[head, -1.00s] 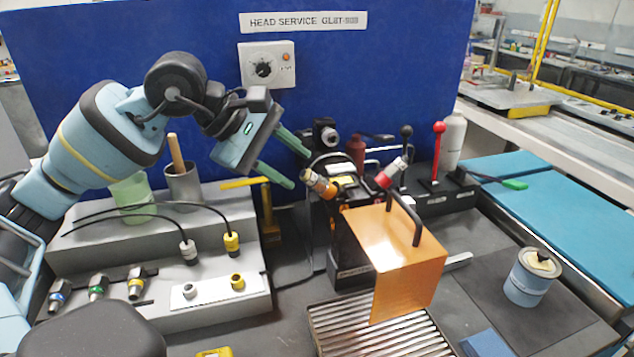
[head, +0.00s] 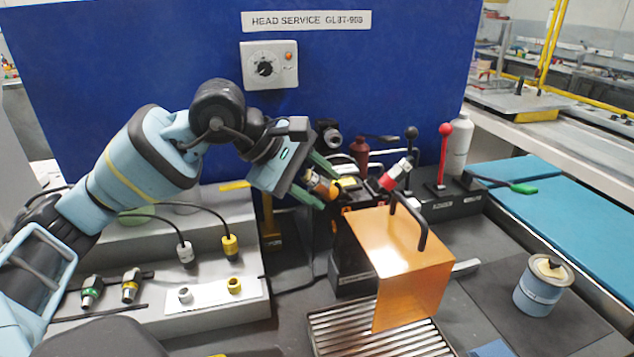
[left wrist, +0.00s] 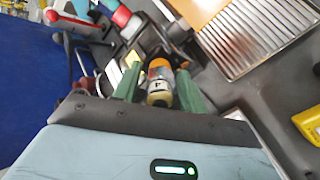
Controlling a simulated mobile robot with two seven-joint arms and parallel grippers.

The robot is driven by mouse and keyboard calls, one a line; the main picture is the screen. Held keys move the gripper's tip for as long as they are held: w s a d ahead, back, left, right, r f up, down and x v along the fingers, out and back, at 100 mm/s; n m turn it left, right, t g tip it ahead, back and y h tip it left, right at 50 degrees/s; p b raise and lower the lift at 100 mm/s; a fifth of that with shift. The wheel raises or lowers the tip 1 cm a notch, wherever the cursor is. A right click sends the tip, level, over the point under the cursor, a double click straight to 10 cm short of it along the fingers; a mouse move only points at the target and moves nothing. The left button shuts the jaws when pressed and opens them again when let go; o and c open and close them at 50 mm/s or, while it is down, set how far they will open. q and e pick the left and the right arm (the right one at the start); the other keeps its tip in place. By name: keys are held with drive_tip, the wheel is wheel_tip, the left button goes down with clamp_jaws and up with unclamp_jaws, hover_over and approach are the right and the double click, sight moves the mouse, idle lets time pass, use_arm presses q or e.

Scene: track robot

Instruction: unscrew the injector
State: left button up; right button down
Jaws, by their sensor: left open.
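An injector-like cylinder with an orange collar (head: 322,187) sticks out from the left side of the black head unit (head: 352,262). My left gripper (head: 328,181) has its green fingers open on either side of it. In the left wrist view the orange-collared cylinder (left wrist: 159,84) lies between the two green fingers (left wrist: 157,80), with small gaps showing; contact cannot be told. A similar cylinder with a red collar (head: 390,178) sits on the right side of the unit. My right gripper is not in view.
An orange translucent guard (head: 412,265) with a black handle stands in front of the unit, over a slatted tray (head: 375,335). A red-knobbed lever (head: 443,155) is behind right. A grey step with nozzles and cable plugs (head: 229,245) is at left. A blue can (head: 543,287) stands right.

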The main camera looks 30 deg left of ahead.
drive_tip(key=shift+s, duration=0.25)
use_arm(q)
drive_tip(key=shift+r, duration=0.1)
drive_tip(key=shift+s+a+r, duration=0.1)
drive_tip(key=shift+s, duration=0.05)
drive_tip(key=shift+s+a+r, duration=0.25)
drive_tip(key=shift+r, duration=0.1)
drive_tip(key=shift+s+r, duration=0.1)
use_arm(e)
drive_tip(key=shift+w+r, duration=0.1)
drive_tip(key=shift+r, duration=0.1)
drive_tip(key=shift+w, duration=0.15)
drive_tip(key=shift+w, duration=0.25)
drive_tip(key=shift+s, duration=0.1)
